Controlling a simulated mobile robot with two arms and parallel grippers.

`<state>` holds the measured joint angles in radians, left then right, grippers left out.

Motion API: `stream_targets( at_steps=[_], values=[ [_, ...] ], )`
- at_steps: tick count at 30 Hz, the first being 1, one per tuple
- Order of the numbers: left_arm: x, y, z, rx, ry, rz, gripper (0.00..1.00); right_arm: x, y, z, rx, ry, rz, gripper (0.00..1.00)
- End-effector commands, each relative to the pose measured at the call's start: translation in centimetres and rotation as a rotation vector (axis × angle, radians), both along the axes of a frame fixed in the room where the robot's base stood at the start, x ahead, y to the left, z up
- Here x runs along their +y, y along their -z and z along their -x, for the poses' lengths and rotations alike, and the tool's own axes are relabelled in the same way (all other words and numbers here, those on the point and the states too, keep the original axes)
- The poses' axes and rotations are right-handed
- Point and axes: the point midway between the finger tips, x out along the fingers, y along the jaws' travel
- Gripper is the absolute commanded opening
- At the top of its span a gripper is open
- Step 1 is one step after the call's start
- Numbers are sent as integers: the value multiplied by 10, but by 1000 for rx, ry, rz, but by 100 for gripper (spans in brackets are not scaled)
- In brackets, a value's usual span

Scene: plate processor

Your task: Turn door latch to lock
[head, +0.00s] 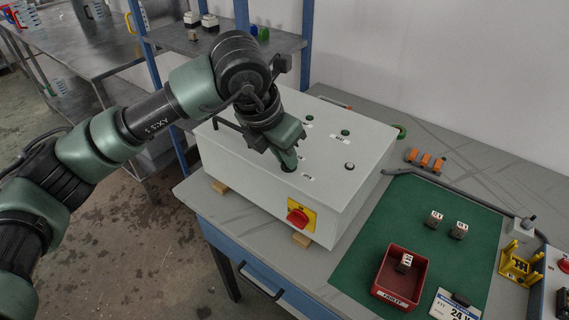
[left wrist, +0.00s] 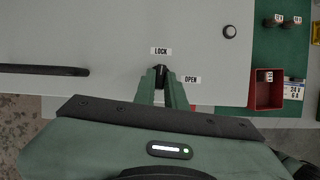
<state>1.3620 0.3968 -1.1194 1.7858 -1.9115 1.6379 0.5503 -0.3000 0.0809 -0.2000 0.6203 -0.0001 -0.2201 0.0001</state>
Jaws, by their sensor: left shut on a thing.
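The control box (head: 335,192) is a light grey cabinet lying on the workbench, with its door face up. My left gripper (head: 289,165) reaches down onto the door from above. In the left wrist view its fingers (left wrist: 161,84) are shut around the small black door latch (left wrist: 161,70), which is mostly hidden between them. A LOCK label (left wrist: 161,50) sits straight beyond the latch, and an OPEN label (left wrist: 191,79) sits to its right. The latch's tip appears to point toward LOCK, but its exact angle is hard to tell. My right gripper is not in view.
A red rotary switch (head: 298,216) on a yellow plate is on the box's front side. A black handle (left wrist: 45,71) lies left of the latch. A red bin (head: 401,277) and several small parts stand on the green mat (head: 385,232) at right.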

Motion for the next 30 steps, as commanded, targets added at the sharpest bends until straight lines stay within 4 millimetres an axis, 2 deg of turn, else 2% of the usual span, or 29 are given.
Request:
stream_targets(
  at_steps=[1, 6, 23, 24, 26, 30],
  values=[
    [-1, 1, -1, -5, -21, 2, 0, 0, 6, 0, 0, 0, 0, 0],
    [-1, -1, 0, -4, -77, 3, 0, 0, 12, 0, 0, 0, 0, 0],
    [-1, -2, 0, -3, -109, 3, 0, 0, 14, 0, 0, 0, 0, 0],
    [-1, -2, 0, -3, -109, 3, 17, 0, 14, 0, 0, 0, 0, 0],
    [-1, -2, 0, -2, -108, 2, 34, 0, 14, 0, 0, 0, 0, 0],
    [-1, -1, 0, -1, -107, 2, 34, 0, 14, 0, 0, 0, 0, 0]
  ],
)
